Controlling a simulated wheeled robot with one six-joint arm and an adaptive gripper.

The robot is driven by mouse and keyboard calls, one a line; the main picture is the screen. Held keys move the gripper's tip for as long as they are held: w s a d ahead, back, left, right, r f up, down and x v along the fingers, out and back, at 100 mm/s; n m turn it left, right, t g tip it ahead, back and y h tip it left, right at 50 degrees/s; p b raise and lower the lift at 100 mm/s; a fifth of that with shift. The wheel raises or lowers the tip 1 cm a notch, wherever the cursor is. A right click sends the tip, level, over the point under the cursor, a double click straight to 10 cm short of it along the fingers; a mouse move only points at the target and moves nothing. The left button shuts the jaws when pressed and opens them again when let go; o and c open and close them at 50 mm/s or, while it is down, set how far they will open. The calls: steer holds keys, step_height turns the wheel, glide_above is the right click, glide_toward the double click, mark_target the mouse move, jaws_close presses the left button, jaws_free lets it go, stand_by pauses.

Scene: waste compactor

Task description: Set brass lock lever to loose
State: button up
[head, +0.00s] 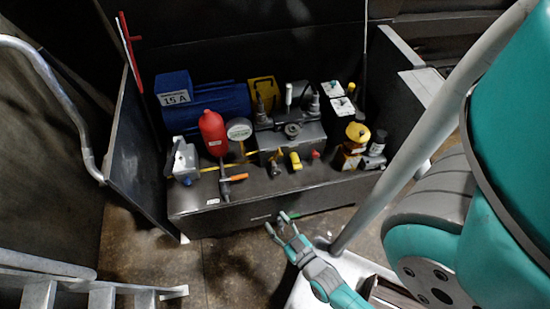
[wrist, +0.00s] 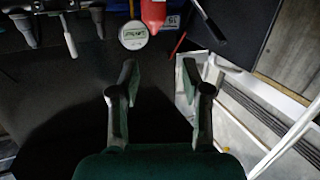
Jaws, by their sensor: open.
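I cannot tell for certain which fitting is the brass lock lever. In the head view, a small yellow-brass lever (head: 276,156) stands on a dark fitting at the front of the bench, and a brighter yellow handle (head: 295,161) is just right of it. An orange-handled valve (head: 233,179) is further left. My gripper (head: 279,222) is in front of the bench's front face, below these fittings and apart from them. In the wrist view my gripper (wrist: 165,85) has its two fingers wide apart with nothing between them. Whether any lever is locked or loose is too small to tell.
The dark bench (head: 285,188) carries a red bottle (head: 213,132), a round gauge (head: 239,129), a blue box (head: 205,100) and a yellow-capped container (head: 356,134). Side panels flank it. Floor (head: 235,262) in front is clear.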

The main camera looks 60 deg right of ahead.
steer(key=w+d+f+m+g+h, duration=0.2)
steer(key=w+d+f+h, duration=0.3)
steer(key=d, duration=0.4)
steer(key=m+g+h, duration=0.2)
steer(key=m, duration=0.1)
glide_toward(280, 155)
steer(key=x, duration=0.7)
steer(key=f+x, duration=0.1)
steer(key=x, duration=0.2)
steer(key=shift+d, duration=0.4)
jaws_close()
